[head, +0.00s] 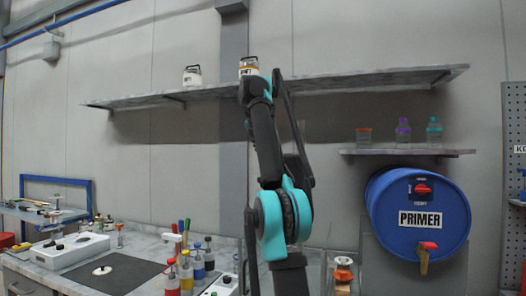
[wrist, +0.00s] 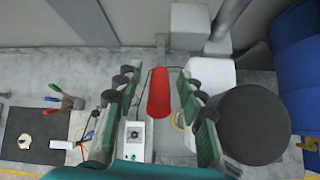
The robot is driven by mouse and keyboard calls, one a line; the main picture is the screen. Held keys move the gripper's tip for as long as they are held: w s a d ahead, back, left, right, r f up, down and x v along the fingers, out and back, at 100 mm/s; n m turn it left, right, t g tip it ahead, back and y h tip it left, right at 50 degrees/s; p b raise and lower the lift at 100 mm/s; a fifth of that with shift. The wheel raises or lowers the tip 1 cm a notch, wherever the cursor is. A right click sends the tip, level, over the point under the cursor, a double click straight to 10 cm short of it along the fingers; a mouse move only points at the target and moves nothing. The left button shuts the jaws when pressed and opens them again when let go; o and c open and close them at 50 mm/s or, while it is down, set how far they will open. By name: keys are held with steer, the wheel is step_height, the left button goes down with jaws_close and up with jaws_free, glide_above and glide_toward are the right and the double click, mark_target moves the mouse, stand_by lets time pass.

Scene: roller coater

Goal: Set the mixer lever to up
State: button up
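A red cylindrical grip (wrist: 159,93) shows upright in the middle of the wrist view; it looks like the mixer lever's handle, but its pivot and setting cannot be made out. My gripper (wrist: 156,100) is open, with one green-and-black finger on each side of the red grip. A gap shows between the grip and each finger, so neither finger looks closed on it. In the head view my arm rises in the middle, and my gripper and the lever cannot be made out there.
A white box with a dial (wrist: 136,137) lies below the grip. A dark round cylinder (wrist: 255,124) stands close right of my gripper. A blue primer drum (head: 419,245) hangs at the right. Bottles and tools (head: 187,268) crowd the bench left of my arm.

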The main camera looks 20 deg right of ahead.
steer(key=shift+s+a+r, duration=0.25)
steer(key=shift+s+r, duration=0.1)
steer(key=shift+s+a+r, duration=0.1)
steer(key=shift+s+a, duration=0.1)
steer(key=shift+s, duration=0.15)
steer(key=s+a, duration=0.6)
steer(key=s, duration=0.3)
steer(key=shift+a, duration=0.2)
steer(key=shift+s, duration=0.1)
